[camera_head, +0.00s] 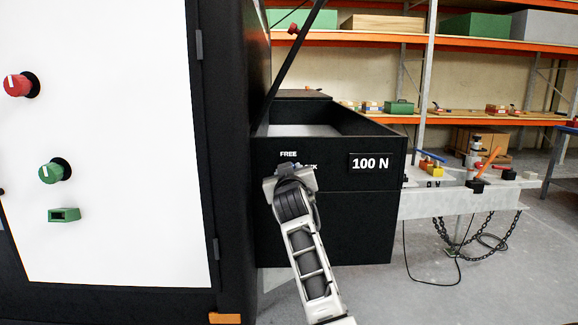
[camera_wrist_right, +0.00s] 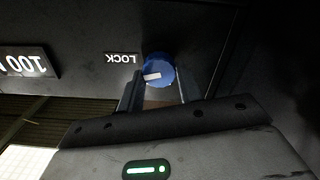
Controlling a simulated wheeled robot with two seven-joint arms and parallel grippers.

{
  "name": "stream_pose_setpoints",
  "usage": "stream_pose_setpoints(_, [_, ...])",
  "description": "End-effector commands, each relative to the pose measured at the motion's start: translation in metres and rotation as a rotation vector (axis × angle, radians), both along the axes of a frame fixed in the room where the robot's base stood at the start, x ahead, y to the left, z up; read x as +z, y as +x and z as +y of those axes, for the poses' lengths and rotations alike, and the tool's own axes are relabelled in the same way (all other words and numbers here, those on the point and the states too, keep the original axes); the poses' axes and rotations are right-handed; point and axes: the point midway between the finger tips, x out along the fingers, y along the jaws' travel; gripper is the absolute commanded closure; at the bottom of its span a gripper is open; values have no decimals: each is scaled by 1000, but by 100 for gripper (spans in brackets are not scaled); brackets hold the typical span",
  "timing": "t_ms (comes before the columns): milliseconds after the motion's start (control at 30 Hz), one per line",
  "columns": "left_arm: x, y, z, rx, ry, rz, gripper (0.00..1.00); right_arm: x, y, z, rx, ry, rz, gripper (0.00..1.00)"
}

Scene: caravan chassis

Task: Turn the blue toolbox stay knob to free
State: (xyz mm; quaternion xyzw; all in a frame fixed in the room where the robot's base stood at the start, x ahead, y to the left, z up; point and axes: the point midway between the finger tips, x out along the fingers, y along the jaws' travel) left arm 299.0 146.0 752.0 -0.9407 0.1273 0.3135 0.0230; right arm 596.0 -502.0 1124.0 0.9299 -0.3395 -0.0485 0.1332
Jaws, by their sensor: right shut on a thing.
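The blue stay knob (camera_wrist_right: 160,66) is on the dark front of the toolbox (camera_head: 335,225). In the right wrist view it sits between the two fingers of my right gripper (camera_wrist_right: 158,84), which is shut on it. Its white pointer mark lies on the side towards the LOCK label (camera_wrist_right: 122,58). In the head view my right gripper (camera_head: 290,174) covers the knob and part of the LOCK label. The FREE label (camera_head: 288,154) shows just above the gripper. My left gripper is not in view.
A white panel on the left carries a red knob (camera_head: 18,85), a green knob (camera_head: 54,172) and a green block (camera_head: 64,215). A black strut (camera_head: 292,58) rises above the open toolbox. A 100 N plate (camera_head: 370,163) is right of the gripper. Shelves stand behind.

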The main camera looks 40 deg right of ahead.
Motion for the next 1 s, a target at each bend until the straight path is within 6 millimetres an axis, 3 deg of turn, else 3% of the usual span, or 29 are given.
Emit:
stream_pose_setpoints(467, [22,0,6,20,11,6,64,2,1,1,0,-347,297,87])
stream_pose_setpoints(1000, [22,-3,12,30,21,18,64,-3,2,2,-1,-735,621,87])
